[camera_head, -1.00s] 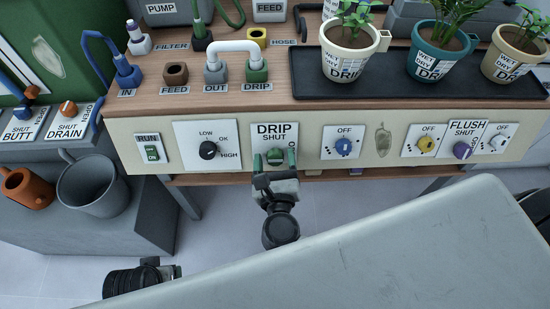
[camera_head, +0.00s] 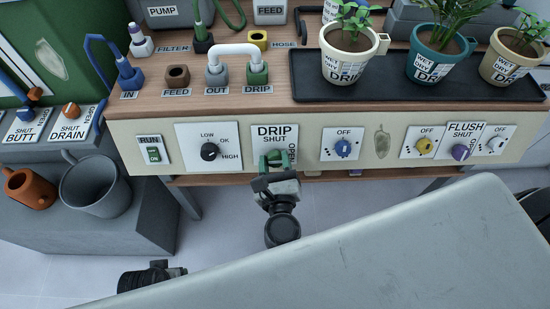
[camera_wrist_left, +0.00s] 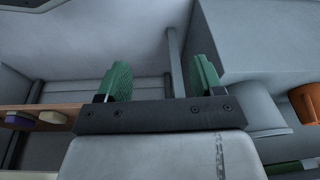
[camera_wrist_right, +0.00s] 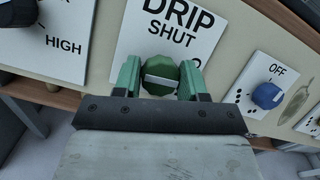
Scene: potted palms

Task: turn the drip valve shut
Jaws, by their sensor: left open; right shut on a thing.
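The drip valve is a green knob (camera_wrist_right: 160,76) on a white plate (camera_wrist_right: 197,16) marked DRIP, SHUT and OPEN. In the head view the plate (camera_head: 262,133) is on the bench's front panel, with SHUT above the knob and OPEN on its right. My right gripper (camera_head: 274,160) reaches it from the front. In the right wrist view its green fingers (camera_wrist_right: 159,82) are shut on the knob, one on each side. A white mark on the knob lies roughly crosswise between the fingers. My left gripper (camera_wrist_left: 161,75) is open and empty, away from the panel.
The level dial (camera_head: 210,151) is left of the valve plate, and a blue knob (camera_head: 343,148) is on its right. A black tray (camera_head: 306,86) with potted plants stands above. A grey bucket (camera_head: 92,188) stands at left. A pale slab (camera_head: 350,255) covers the lower right.

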